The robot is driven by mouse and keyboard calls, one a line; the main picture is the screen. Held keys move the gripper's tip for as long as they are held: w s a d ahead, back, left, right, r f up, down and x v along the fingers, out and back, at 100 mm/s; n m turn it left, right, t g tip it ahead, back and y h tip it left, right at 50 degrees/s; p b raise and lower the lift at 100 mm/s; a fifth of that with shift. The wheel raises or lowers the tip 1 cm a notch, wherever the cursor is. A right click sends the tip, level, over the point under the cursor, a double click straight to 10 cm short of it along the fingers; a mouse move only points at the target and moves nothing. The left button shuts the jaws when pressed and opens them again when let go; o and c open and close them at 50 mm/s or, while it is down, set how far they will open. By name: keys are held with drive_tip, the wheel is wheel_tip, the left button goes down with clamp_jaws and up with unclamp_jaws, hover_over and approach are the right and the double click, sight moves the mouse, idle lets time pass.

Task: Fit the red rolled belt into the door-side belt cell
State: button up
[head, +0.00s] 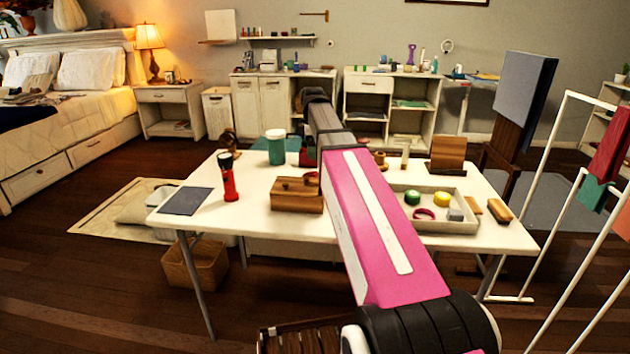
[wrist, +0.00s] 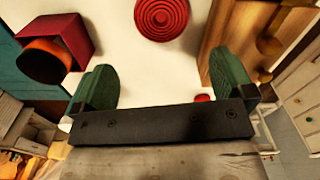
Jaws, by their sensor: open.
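The red rolled belt (wrist: 162,17) shows in the wrist view as a flat red coil of rings on the white surface, at the top middle. My gripper (wrist: 162,78) is open, with its two green fingers wide apart and nothing between them. The coil lies beyond the fingertips in the picture, apart from them. In the head view my arm covers the middle of the table, and I cannot make out the gripper's fingers or the coil clearly. I cannot tell which place is the door-side belt cell.
On the white table (head: 258,222) stand a red flashlight (head: 229,181), a teal jar (head: 275,150), a wooden box (head: 296,197) and a tray (head: 450,226) of small items. In the wrist view a red box (wrist: 66,38) is left and a wooden piece (wrist: 226,30) right.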

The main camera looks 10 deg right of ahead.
sight(312, 176)
drive_tip(key=shift+s+f, duration=0.1)
drive_tip(key=shift+f, duration=5.3)
drive_tip(key=c, duration=0.9)
